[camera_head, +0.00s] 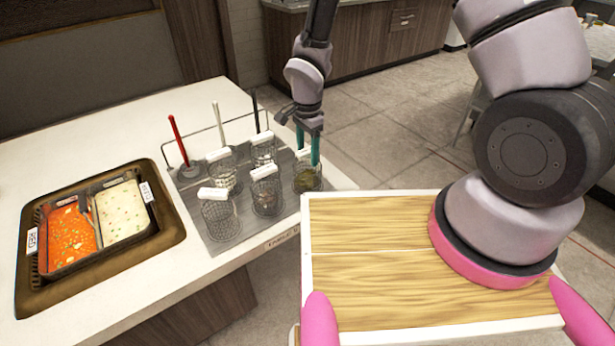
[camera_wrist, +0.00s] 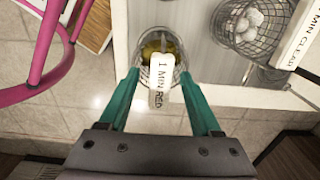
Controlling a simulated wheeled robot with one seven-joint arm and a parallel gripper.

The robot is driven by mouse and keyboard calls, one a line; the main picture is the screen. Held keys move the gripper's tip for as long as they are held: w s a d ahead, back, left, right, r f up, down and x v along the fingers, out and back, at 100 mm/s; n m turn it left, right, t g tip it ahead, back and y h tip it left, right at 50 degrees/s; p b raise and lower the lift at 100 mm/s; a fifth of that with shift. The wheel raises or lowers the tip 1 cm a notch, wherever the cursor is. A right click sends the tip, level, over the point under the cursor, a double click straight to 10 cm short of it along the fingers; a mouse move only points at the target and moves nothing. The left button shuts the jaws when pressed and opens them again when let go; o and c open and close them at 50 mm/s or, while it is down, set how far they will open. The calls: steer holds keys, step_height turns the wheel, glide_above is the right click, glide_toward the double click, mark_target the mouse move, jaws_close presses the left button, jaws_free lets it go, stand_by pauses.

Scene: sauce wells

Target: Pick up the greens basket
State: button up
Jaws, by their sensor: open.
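The greens basket is a small round wire basket with yellow-green contents; in the head view (camera_head: 307,180) it stands at the right end of the grey rack, near the counter edge. In the wrist view the basket (camera_wrist: 147,72) is ahead, with a white handle label (camera_wrist: 160,88) reading "1 MIN RED" pointing toward me. My gripper has teal fingers; in the head view (camera_head: 308,142) they hang over this basket. In the wrist view my gripper (camera_wrist: 160,75) is open, with one finger on each side of the label and a gap to it.
Several other wire baskets with white labels (camera_head: 215,193) stand close by on the grey rack (camera_head: 190,200). A sauce well (camera_head: 70,235) with red and white sauces is at left. Ladles, one red-handled (camera_head: 178,138), stand behind. My wooden-topped base is at front right.

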jaws_close()
